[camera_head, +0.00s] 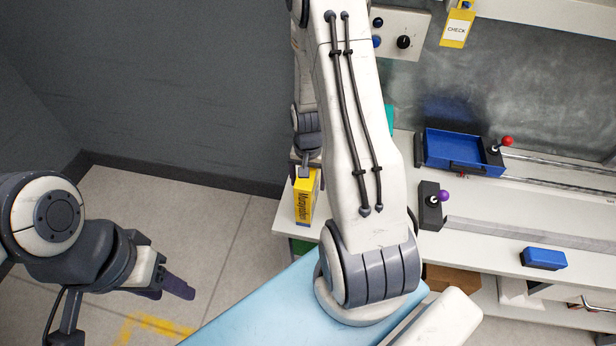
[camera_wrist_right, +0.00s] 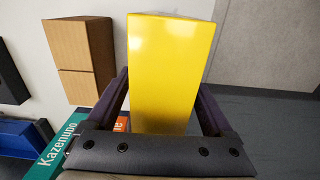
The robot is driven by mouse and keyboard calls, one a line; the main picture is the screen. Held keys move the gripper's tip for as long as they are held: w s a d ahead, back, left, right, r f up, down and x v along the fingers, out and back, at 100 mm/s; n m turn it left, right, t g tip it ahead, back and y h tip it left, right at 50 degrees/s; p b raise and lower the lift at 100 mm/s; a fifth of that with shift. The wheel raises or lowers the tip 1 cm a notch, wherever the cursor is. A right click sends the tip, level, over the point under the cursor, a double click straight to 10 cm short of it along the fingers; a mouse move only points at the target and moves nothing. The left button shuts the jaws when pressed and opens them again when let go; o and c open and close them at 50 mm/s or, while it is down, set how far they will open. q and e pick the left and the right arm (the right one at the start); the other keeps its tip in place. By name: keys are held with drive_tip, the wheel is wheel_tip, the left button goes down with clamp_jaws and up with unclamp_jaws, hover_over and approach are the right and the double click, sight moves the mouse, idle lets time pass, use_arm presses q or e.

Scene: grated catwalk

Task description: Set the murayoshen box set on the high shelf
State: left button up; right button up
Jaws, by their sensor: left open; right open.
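The murayoshen box set is a yellow box (camera_head: 306,199) with dark lettering, standing near the left end of the white bench in the head view. In the right wrist view the yellow box (camera_wrist_right: 168,65) fills the middle, between the two dark fingers of my right gripper (camera_wrist_right: 163,95). The right gripper is open, with one finger on each side of the box. I cannot tell whether the fingers touch it. My left gripper (camera_head: 175,284) is open and empty over the floor at left. A white ledge (camera_head: 560,14) at upper right may be the high shelf.
A teal box lettered Kazenupo (camera_wrist_right: 62,140) and an orange item (camera_wrist_right: 122,122) sit close by the yellow box. A blue tray (camera_head: 455,148), a purple-knobbed lever (camera_head: 432,205) and a blue block (camera_head: 543,258) are on the bench. A yellow CHECK tag (camera_head: 457,30) hangs below the ledge.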

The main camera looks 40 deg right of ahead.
wheel_tip(320, 180, up, 12)
drive_tip(key=shift+r+b, duration=0.2)
drive_tip(key=shift+b, duration=0.65)
